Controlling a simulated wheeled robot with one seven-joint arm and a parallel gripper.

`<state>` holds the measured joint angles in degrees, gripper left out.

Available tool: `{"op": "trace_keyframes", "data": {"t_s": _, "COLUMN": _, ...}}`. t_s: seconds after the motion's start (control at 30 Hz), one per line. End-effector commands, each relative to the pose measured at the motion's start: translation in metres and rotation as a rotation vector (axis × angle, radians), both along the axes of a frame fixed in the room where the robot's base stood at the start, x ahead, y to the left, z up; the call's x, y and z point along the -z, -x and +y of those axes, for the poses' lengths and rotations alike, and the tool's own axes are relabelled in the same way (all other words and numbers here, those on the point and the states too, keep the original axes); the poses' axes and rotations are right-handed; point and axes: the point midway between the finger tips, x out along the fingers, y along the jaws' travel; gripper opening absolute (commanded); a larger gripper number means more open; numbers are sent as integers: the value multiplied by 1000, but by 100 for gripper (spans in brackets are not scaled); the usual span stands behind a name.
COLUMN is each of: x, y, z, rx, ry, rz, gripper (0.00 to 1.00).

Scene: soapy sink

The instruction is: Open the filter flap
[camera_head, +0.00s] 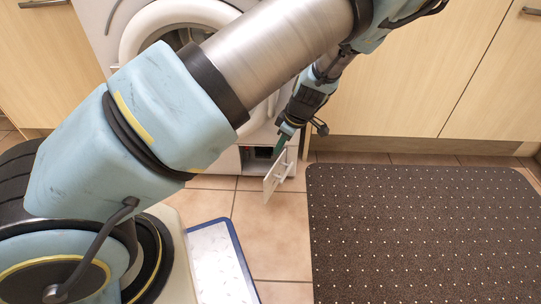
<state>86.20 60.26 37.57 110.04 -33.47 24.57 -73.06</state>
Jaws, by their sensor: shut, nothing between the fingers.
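The filter flap (273,183) is a small white panel low on the front of the white washing machine (254,161). It stands swung outward at an angle, with a handle on its face. A dark opening (262,153) shows behind it, partly hidden by my gripper and the flap.
A dark dotted mat (425,235) covers the floor at the right. A blue-edged pale board (219,265) lies on the tiles in front. Wooden cabinets (420,70) flank the machine. Bare tiles (270,235) lie between mat and board.

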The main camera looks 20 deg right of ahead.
Motion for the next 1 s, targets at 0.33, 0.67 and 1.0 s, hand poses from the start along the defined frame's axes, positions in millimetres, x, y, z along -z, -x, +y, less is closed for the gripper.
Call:
{"op": "trace_keyframes", "data": {"t_s": 0.33, "x": 64, "y": -15, "z": 14, "rx": -1, "ry": -4, "rz": 3, "gripper": 0}}
{"op": "trace_keyframes", "data": {"t_s": 0.67, "x": 85, "y": -22, "z": 19, "rx": 1, "ry": -2, "rz": 3, "gripper": 0}}
{"op": "trace_keyframes", "data": {"t_s": 1.0, "x": 84, "y": -22, "z": 19, "rx": 0, "ry": -3, "rz": 3, "gripper": 0}}
